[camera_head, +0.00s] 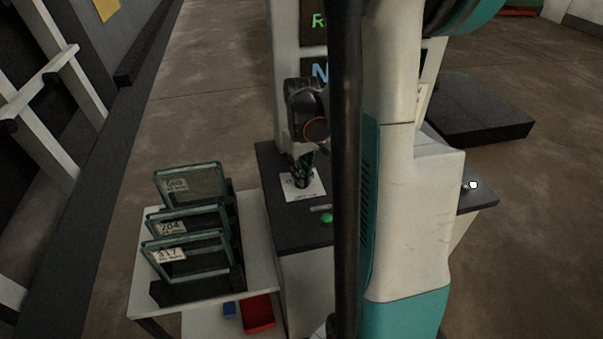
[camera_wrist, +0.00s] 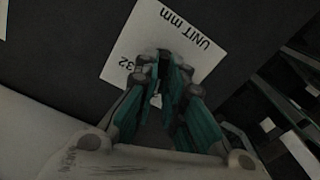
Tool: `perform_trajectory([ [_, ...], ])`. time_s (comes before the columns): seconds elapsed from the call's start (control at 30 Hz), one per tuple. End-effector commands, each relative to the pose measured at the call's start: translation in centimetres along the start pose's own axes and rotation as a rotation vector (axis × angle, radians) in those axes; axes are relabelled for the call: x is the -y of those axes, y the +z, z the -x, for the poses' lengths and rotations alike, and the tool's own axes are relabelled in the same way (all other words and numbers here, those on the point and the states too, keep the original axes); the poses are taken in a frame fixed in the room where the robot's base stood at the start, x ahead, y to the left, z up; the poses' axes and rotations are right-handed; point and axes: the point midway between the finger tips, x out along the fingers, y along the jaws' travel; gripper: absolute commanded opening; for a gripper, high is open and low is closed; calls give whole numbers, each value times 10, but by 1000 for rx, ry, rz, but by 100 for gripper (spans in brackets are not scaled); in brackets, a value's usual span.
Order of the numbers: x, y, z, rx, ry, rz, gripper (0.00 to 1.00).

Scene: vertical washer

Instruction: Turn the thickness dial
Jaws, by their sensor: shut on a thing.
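The thickness dial's white plate (camera_head: 316,188) lies on the dark top of the washer's control stand. In the wrist view the plate (camera_wrist: 152,32) shows "UNIT mm" and part of a scale with "32". My gripper (camera_head: 302,172) points down over the middle of this plate. In the wrist view its teal fingers (camera_wrist: 165,72) are closed together around the dial at the plate's centre. The dial itself is almost wholly hidden by the fingertips, so its pointer setting cannot be read.
A green button (camera_head: 327,218) sits on the stand in front of the plate. A rack with labelled glass panes (camera_head: 190,258) stands on a white table at left, with a red bin (camera_head: 258,313) below. A dark platform (camera_head: 480,108) lies behind at right.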

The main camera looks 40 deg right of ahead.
Motion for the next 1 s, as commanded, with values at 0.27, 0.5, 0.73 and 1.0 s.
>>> perform_trajectory([
  [0.27, 0, 0, 0, 0, 0, -59, 0],
  [0.5, 0, 0, 0, 0, 0, -218, 0],
  [0.73, -1, 0, 0, 0, 0, -404, 0],
  [1.0, -1, 0, 0, 0, 0, -582, 0],
])
